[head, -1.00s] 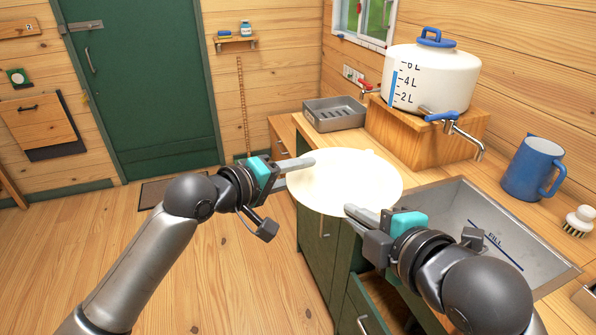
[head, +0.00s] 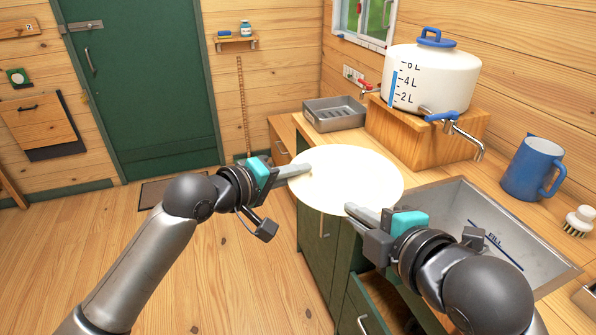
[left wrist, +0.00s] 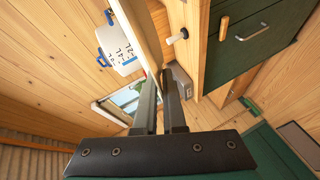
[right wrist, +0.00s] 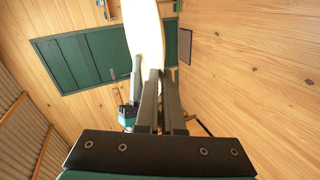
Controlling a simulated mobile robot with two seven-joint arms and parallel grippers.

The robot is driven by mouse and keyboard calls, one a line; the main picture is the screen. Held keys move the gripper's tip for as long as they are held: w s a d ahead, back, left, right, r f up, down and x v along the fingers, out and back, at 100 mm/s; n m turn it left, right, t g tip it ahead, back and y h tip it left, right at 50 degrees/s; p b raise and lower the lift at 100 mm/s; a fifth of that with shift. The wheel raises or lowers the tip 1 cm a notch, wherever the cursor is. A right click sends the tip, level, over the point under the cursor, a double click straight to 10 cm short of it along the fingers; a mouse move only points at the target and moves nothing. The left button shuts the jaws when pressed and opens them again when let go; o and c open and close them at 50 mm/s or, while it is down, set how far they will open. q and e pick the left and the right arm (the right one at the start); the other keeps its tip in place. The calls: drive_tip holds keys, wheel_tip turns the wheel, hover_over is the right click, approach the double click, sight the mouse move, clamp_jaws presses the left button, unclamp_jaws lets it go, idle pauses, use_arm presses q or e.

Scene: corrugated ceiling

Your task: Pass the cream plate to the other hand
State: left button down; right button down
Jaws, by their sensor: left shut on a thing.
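The cream plate (head: 350,182) is held in the air, roughly level, in front of the counter. My left gripper (head: 308,168) is shut on the plate's left rim. In the left wrist view the plate (left wrist: 146,38) runs edge-on down to the fingers (left wrist: 160,80). My right gripper (head: 348,208) is at the plate's near right rim, its fingers close together. In the right wrist view the plate (right wrist: 144,35) comes down between its fingertips (right wrist: 160,72), and the grip looks shut on it. The rim parts between the fingers are hidden.
Behind the plate, the wooden counter holds a grey tray (head: 335,115), a white water tank (head: 430,80) on a wooden box and a blue jug (head: 528,168). A metal sink (head: 470,215) is to the right.

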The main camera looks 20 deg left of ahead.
use_arm(q)
drive_tip(key=shift+d+r, duration=0.3)
use_arm(e)
drive_tip(key=shift+s+a+f, duration=0.1)
drive_tip(key=shift+f, duration=0.15)
drive_tip(key=c, duration=1.4)
unclamp_jaws()
use_arm(q)
drive_tip(key=shift+a, duration=0.15)
use_arm(e)
drive_tip(key=o, duration=0.4)
drive_tip(key=shift+r, duration=0.15)
use_arm(q)
drive_tip(key=shift+f, duration=0.1)
use_arm(e)
drive_tip(key=shift+o, duration=0.2)
